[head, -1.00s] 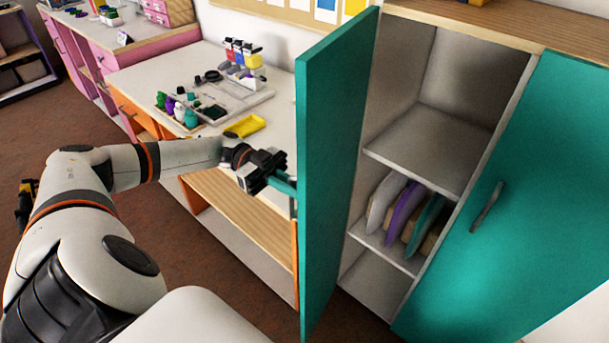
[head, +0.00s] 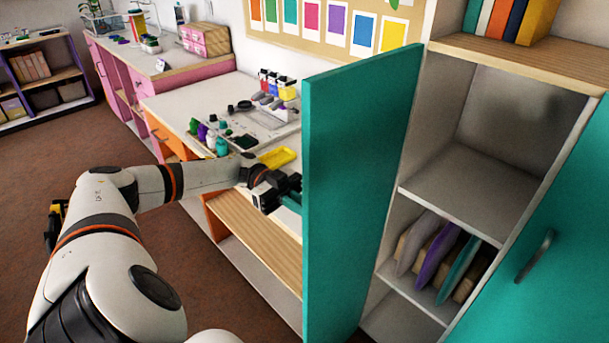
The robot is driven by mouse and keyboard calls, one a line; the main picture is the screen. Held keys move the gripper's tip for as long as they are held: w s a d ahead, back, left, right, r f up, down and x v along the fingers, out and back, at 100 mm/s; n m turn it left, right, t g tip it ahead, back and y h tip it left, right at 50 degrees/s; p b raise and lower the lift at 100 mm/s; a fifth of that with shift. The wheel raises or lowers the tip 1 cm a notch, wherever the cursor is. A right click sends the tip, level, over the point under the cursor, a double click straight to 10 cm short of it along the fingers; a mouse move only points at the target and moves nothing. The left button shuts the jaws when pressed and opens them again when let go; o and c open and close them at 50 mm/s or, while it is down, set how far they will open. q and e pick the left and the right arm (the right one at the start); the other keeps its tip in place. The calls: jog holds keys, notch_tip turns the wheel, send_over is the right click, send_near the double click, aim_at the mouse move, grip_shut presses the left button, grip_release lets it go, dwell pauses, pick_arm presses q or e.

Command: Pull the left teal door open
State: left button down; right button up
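The left teal door (head: 352,190) stands swung open, showing the inside of the cabinet. Its outer face points left, towards my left arm. My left gripper (head: 287,196) is at that outer face, near the door's free edge. The door's handle and the fingertips are hidden behind the edge, so I cannot tell whether the fingers are shut on the handle. My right gripper is not in view.
The cabinet's lower shelf (head: 415,290) holds several upright coloured items. Books (head: 510,20) stand on its wooden top. Left of the door is a white table (head: 185,103) with small bottles, a tray and a yellow dish (head: 276,158). Brown floor (head: 110,150) is clear at left.

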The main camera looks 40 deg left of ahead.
pick_arm(q)
jog(key=c, duration=1.5)
grip_release()
jog(key=shift+c, duration=0.2)
jog(key=a+b, duration=0.4)
jog(key=a, duration=0.8)
jog(key=shift+s+b, duration=0.25)
jog(key=shift+b, duration=0.05)
